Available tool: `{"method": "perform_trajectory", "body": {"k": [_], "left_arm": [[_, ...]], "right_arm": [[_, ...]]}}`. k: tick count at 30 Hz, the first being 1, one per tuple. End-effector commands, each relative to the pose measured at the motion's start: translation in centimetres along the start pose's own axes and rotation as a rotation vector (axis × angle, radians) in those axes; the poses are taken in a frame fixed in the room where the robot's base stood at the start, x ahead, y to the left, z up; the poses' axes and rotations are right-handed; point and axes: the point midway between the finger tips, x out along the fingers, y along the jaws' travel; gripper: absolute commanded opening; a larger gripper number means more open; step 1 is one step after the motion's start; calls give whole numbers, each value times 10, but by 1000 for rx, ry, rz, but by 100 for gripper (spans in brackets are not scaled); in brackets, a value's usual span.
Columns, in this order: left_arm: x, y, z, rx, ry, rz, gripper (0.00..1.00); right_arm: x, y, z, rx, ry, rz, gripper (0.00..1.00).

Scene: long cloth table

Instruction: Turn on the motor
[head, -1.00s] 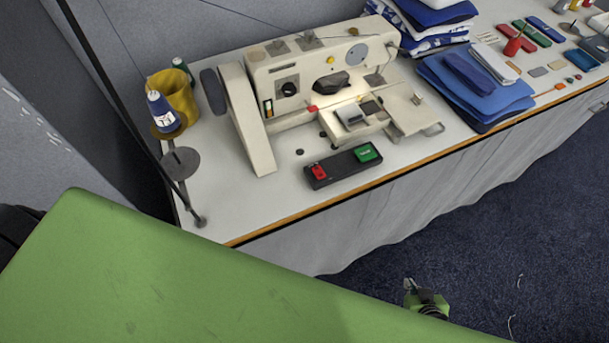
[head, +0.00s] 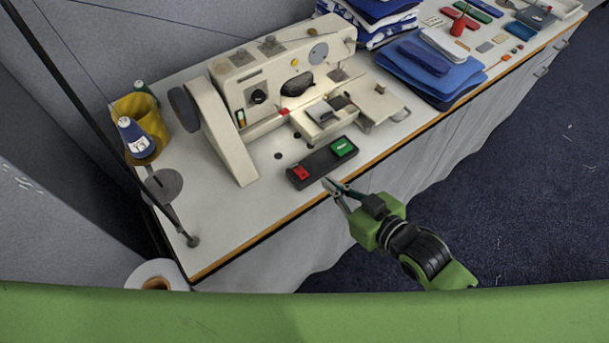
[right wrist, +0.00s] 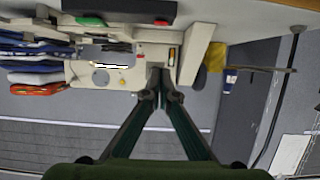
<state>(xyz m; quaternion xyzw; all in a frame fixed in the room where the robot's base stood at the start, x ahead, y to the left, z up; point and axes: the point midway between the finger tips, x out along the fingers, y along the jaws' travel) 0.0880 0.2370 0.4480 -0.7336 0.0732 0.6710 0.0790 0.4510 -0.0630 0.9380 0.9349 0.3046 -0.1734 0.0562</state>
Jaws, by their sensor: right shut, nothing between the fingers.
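A dark switch box (head: 322,163) lies on the table in front of the cream sewing machine (head: 262,92). It has a green button (head: 343,147) at its right end and a red button (head: 300,172) at its left end. My right gripper (head: 327,182) is shut and empty, at the table's front edge close to the box's near side; I cannot tell whether it touches. In the right wrist view the fingertips (right wrist: 160,72) meet, with the green button (right wrist: 90,20) and red button (right wrist: 161,21) upside down at the top. My left gripper is out of view.
A thread stand with a blue spool (head: 136,139) and a yellow cup (head: 150,112) stand at the left. Folded blue cloths (head: 430,68) lie right of the machine. The table (head: 215,228) is bare at its front left.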

Motion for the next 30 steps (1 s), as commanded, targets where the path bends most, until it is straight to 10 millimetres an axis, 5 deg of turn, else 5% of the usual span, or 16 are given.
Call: {"method": "perform_trajectory", "body": {"k": [10,25,30], "left_arm": [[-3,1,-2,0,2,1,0],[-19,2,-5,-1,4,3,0],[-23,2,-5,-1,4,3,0]], "right_arm": [[11,1,-1,1,2,3,0],[100,1,-2,1,1,2,0],[106,1,24,-1,-4,2,0]]}}
